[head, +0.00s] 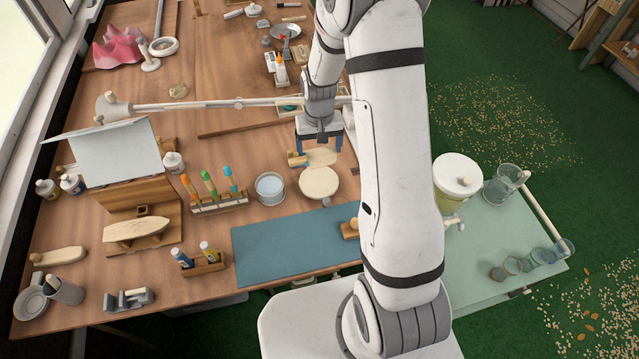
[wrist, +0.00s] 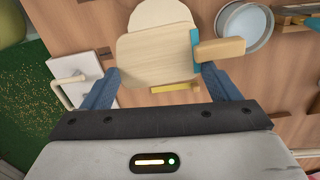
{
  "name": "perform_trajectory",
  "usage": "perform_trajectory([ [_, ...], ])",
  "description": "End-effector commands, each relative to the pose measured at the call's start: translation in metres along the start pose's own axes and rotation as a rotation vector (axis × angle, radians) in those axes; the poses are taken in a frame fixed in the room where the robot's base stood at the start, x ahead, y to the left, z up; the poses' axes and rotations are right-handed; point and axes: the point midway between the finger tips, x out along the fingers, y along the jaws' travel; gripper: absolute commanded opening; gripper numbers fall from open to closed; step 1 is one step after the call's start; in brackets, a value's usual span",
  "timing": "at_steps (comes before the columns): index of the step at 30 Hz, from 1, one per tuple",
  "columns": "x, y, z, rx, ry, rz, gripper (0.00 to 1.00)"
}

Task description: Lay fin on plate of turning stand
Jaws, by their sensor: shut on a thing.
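My gripper (head: 318,147) points down over the middle of the table, behind the pale round plate (head: 319,183) of the turning stand. It is shut on a flat pale wooden piece, which looks like the fin (head: 322,157). In the wrist view, the fin (wrist: 155,60) lies between the blue fingers, and the round plate (wrist: 160,14) shows beyond it, partly covered by it. Whether the fin touches the plate cannot be told. A wooden block with a teal edge (wrist: 222,49) is close by the right finger; the contact between them is unclear.
A clear round dish (head: 270,188) stands left of the plate, with a rack of colored-handled tools (head: 218,202) farther left. A blue mat (head: 290,244) lies in front, mostly bare. A long pale rod (head: 190,106) crosses behind my gripper.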

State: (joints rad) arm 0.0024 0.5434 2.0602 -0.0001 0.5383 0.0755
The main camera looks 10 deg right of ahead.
Motion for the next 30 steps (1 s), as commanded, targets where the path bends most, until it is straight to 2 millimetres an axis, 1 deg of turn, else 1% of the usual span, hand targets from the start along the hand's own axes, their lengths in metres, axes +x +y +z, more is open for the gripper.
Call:
perform_trajectory([
  [1, 0.015, 0.002, -0.003, 0.036, 0.006, -0.001, 0.6],
  [5, 0.021, 0.007, -0.006, 0.148, 0.006, -0.001, 0.6],
  [12, 0.02, 0.017, -0.005, 0.335, 0.005, -0.001, 0.6],
  [20, 0.016, 0.021, -0.002, 0.429, 0.0, 0.0, 0.6],
  [23, 0.026, 0.021, -0.001, 0.437, -0.004, 0.001, 0.6],
  [27, 0.053, 0.022, 0.0, 0.437, -0.005, 0.001, 0.6],
  [30, 0.067, 0.022, -0.001, 0.437, -0.003, 0.001, 0.6],
])
